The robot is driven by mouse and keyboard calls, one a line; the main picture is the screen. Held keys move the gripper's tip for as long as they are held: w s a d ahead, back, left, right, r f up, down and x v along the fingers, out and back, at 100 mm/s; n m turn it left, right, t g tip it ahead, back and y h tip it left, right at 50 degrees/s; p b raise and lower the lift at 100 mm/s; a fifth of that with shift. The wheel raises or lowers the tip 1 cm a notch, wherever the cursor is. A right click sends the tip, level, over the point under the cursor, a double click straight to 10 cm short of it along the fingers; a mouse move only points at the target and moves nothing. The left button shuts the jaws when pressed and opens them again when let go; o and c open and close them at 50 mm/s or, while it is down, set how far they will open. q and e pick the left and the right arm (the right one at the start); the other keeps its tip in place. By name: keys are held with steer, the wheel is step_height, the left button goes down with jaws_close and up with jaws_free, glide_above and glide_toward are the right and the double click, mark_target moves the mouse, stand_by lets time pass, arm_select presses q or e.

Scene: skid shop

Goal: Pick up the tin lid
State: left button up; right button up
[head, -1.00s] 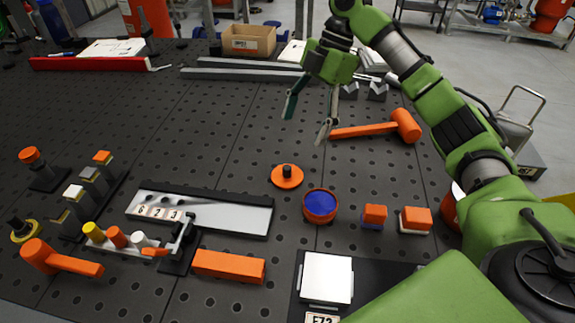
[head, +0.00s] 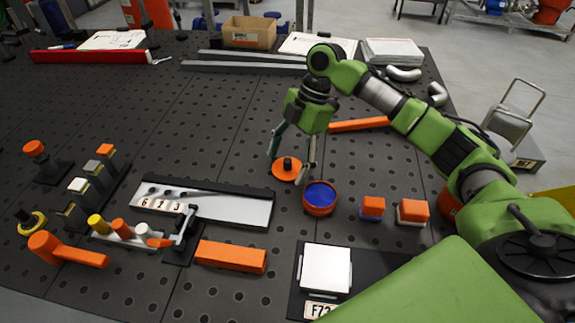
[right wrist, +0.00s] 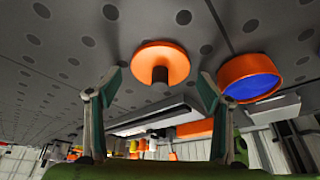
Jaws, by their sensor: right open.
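An orange tin with blue inside (head: 320,197) stands just right of the lid and also shows in the right wrist view (right wrist: 250,78). My right gripper (head: 291,164) is open and empty, with its fingertips around the lid in the head view. Whether they touch it I cannot tell. My left gripper is not in view.
A sloped tray with number tiles (head: 230,207) lies left of the lid. Orange-topped blocks (head: 373,207) stand right of the tin. An orange bar (head: 230,256) and a white square plate (head: 326,268) lie in front.

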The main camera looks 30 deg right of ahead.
steer(key=c, duration=1.1)
steer(key=shift+r, duration=0.1)
